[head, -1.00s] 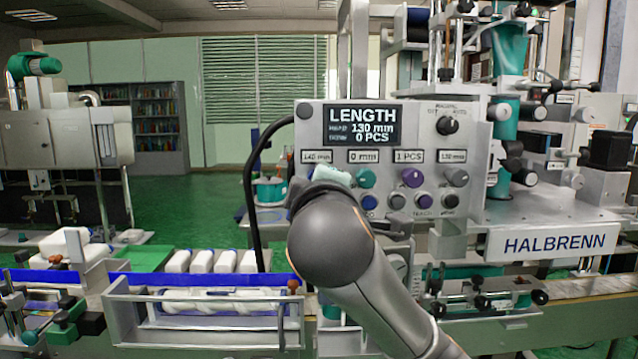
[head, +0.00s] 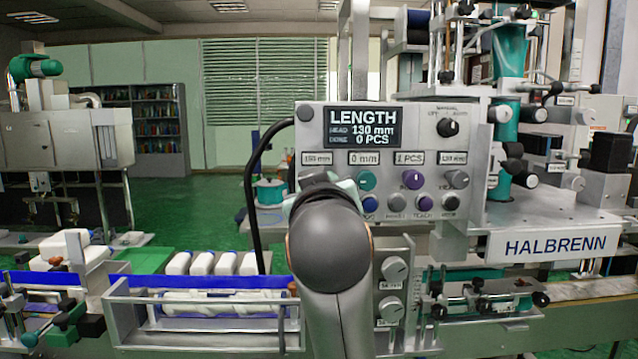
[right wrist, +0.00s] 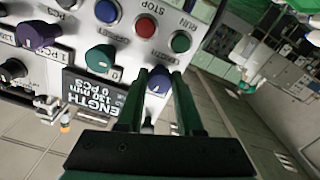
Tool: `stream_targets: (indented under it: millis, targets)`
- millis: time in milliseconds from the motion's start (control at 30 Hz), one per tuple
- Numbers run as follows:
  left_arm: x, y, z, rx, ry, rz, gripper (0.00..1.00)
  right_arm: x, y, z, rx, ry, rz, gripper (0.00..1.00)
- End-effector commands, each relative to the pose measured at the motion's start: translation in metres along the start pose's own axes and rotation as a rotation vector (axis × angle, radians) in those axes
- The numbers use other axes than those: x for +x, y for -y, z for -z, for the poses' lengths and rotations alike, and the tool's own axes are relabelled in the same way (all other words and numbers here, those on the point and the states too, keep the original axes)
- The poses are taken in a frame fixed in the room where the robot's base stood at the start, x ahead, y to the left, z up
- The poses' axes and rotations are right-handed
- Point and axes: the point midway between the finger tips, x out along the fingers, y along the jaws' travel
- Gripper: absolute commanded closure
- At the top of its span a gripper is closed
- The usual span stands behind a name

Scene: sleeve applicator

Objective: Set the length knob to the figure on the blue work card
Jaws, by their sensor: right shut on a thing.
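The control panel (head: 309,143) has a screen (head: 362,127) reading LENGTH, HEAD 130 mm, DONE 0 PCS. The leftmost small window (head: 317,158) under the screen seems to read 150 mm. My right arm stands in front of the panel's left side and hides the knob below that window in the head view. In the right wrist view my right gripper (right wrist: 158,74) is shut on a blue-violet knob (right wrist: 158,84), at the end of the knob row next to the teal knob (right wrist: 100,58). I see no blue work card. My left gripper is not in view.
In the head view, a teal knob (head: 366,181), a purple knob (head: 412,180) and a grey knob (head: 457,180) sit close to my right arm. Two more dials (head: 395,270) are lower down. A guarded conveyor with white packs (head: 200,262) runs in front at the left.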

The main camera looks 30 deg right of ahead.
Motion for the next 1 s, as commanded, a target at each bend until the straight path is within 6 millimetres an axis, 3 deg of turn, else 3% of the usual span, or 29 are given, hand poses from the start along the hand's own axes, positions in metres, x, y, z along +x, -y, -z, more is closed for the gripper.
stream_targets:
  millis: [400,1000]
  targets:
    - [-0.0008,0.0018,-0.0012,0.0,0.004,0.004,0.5,-0.0003,0.0003,0.001,0.253,-0.002,0.001,1.0]
    - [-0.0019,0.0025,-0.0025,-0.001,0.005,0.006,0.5,-0.0005,-0.0003,0.0015,0.312,-0.005,-0.001,1.0]
